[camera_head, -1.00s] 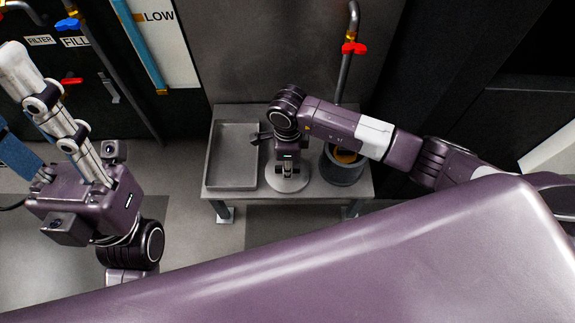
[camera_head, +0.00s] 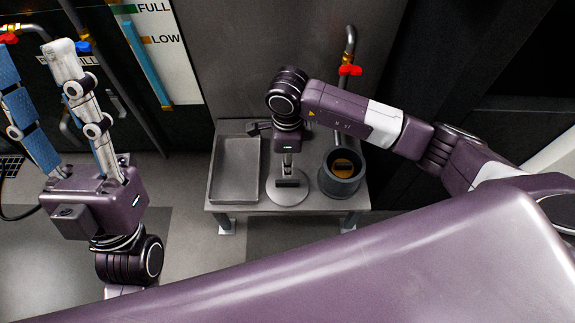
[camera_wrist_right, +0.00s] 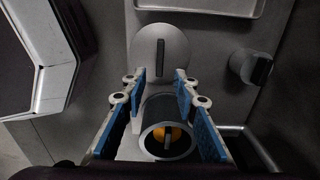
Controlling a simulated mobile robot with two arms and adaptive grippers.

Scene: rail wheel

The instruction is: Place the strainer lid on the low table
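The strainer lid (camera_head: 289,199) is a pale grey disc with a dark bar handle. It lies flat on the low table (camera_head: 222,206), between the tray and the round pot. My right gripper (camera_head: 287,166) hangs just above the lid. The right wrist view shows the right gripper (camera_wrist_right: 160,78) open and empty, its blue-padded fingers apart, with the lid (camera_wrist_right: 147,38) and its handle beyond the fingertips. My left gripper (camera_head: 32,55) is open and empty at the upper left, fingers pointing up, away from the table.
A shallow grey tray (camera_head: 234,198) fills the left of the table. A dark round pot (camera_head: 342,187) with an orange interior and a bar inside stands on the right. A pipe with a red valve handle (camera_head: 350,70) rises behind it. A level gauge (camera_head: 147,60) is at upper left.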

